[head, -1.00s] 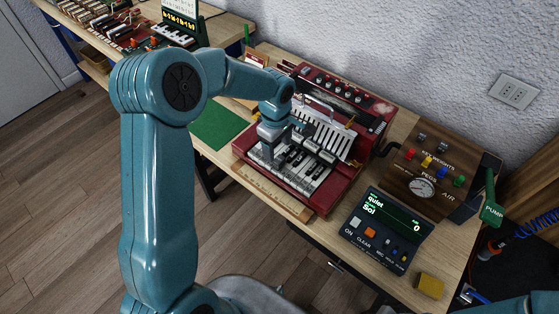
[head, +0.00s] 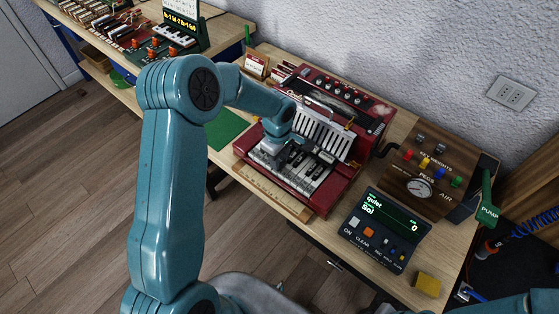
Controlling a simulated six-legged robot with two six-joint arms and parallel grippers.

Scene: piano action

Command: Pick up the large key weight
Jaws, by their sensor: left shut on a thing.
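My left gripper (head: 272,155) is over the left part of the black and white keyboard (head: 312,184) of the red piano-action unit. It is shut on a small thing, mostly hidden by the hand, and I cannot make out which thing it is. Two small grey weights (head: 442,148) stand at the back of the wooden box (head: 395,178) labelled for key weights, apart from my left gripper. A grey block (head: 327,157) shows at the back of the keys. I cannot tell which weight is the large one. My right gripper is out of view.
A dark console (head: 385,229) with a lit screen and a yellow block (head: 428,285) are at the front right. A green pump handle (head: 488,211) is at the right. A green mat (head: 226,130) lies left of the unit. Another bench stands behind at the left.

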